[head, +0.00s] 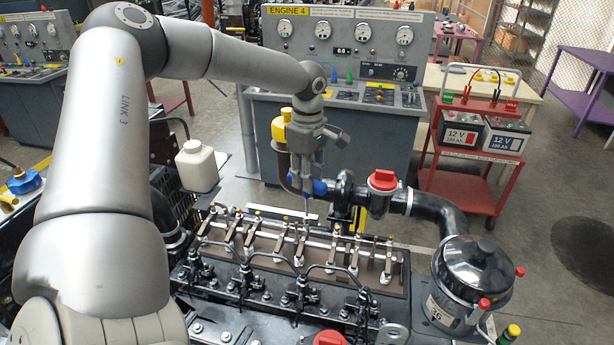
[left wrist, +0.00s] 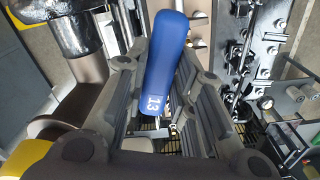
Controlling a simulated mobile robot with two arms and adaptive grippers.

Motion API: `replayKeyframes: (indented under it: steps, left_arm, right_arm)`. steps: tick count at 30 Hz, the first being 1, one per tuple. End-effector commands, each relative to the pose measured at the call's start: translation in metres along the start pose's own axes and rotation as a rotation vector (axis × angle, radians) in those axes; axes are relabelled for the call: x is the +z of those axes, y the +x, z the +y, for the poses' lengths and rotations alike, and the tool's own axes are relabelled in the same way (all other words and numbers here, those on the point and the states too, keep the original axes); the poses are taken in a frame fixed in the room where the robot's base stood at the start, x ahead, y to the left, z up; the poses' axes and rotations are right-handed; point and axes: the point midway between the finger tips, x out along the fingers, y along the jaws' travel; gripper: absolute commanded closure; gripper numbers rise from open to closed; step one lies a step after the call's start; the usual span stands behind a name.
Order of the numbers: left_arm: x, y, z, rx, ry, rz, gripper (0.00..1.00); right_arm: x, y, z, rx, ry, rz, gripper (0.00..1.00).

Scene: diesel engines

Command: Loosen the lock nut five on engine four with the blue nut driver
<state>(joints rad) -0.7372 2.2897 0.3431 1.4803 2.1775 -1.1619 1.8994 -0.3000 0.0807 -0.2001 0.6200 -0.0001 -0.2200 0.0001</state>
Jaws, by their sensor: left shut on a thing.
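The blue nut driver (head: 319,187) is held by my left gripper (head: 308,180) above the engine. Its blue handle (left wrist: 166,65), marked 13, lies between the gripper's fingers in the left wrist view. Its thin shaft points down toward the rocker row; I cannot tell whether the tip touches a nut. The engine (head: 290,262) has its top open, with a row of rocker arms (head: 270,240) and several small brass-coloured tips. Which one is lock nut five is not readable. A console behind carries a yellow ENGINE 4 sign (head: 287,11). My right gripper does not show.
A black pipe with a red cap (head: 383,180) runs behind and right of the rocker row to a black canister (head: 474,270). A white bottle (head: 197,167) stands at the back left. A red cart (head: 462,185) with batteries stands right; open floor lies beside it.

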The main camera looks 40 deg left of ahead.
Motion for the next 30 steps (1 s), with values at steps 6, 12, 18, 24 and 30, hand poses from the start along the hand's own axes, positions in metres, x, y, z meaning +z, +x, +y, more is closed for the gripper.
replayKeyframes:
  steps: [6, 12, 18, 24, 30]
  left_arm:
    - [0.0, -0.008, 0.0, 0.001, 0.0, -0.001, 1.0]
    - [0.0, -0.013, 0.0, 0.001, 0.0, -0.001, 1.0]
    - [0.0, -0.035, 0.0, 0.001, 0.0, -0.001, 1.0]
    - [0.0, -0.051, 0.0, 0.002, 0.0, -0.001, 1.0]
    - [0.0, -0.07, 0.001, 0.002, 0.0, -0.001, 1.0]
  right_arm:
    - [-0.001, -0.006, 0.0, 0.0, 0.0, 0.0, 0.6]
    - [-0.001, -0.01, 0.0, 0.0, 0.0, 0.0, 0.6]
    - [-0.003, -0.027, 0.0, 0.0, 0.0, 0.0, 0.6]
    - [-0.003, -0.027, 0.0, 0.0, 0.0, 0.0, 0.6]
    - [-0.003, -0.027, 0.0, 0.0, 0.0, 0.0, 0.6]
